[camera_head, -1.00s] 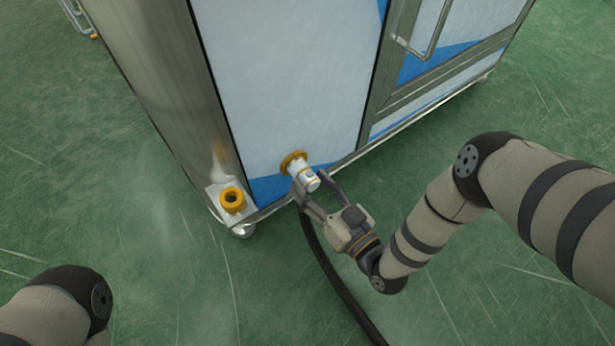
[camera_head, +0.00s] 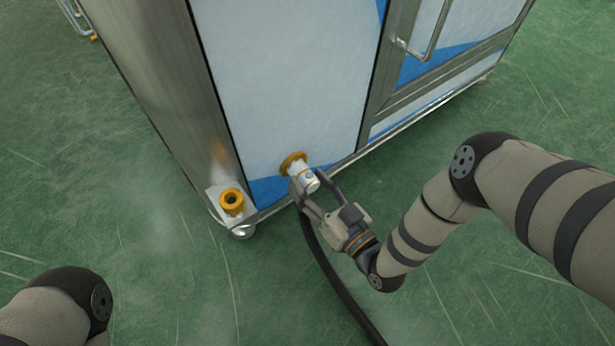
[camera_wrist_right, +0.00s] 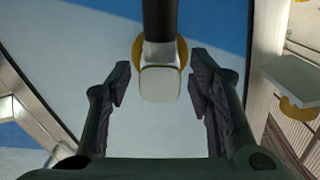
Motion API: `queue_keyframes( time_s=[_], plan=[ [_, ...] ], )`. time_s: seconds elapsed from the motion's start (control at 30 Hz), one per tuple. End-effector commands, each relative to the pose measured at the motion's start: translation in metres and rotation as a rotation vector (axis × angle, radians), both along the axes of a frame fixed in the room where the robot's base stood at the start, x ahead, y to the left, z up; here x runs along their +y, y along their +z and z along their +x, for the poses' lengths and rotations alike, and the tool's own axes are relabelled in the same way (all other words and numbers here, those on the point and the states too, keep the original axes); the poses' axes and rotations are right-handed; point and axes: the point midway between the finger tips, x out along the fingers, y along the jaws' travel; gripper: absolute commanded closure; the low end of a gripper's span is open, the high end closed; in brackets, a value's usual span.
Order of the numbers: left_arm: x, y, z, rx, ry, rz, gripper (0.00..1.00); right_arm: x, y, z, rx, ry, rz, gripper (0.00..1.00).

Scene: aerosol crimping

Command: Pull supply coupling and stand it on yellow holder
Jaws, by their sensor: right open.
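The supply coupling (camera_head: 304,178) is a white fitting plugged into a round orange port (camera_head: 292,161) low on the cabinet's white panel. A black hose hangs from it. My right gripper (camera_head: 313,192) is open at the coupling, with a finger to either side. In the right wrist view the coupling's pale end (camera_wrist_right: 160,84) lies between the two open fingers (camera_wrist_right: 158,87), with a gap on each side. The yellow holder (camera_head: 232,201) is an empty ring on a bracket at the cabinet's lower left corner. Only part of my left arm shows; its gripper is out of view.
The black hose (camera_head: 328,265) runs down across the green floor beneath my right forearm. The steel-framed cabinet (camera_head: 290,80) fills the upper middle, with a door handle at its upper right.

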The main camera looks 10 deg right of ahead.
Motion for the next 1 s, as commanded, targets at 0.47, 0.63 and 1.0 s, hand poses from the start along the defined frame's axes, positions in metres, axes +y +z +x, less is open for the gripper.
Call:
queue_keyframes(
  time_s=[0.47,0.63,1.0],
  plan=[
    [0.0000,0.0013,0.0001,-0.001,0.000,0.000,0.66,-0.0002,-0.0001,0.0000,0.000,0.000,0.000,0.55],
    [0.0000,0.0013,0.0001,-0.001,0.000,0.000,0.66,-0.0002,-0.0001,0.0000,0.000,0.000,0.000,0.93],
    [0.0000,0.0041,0.0001,-0.004,0.000,0.000,0.66,-0.0030,0.0002,-0.0070,0.001,-0.001,0.000,1.00]
  ],
)
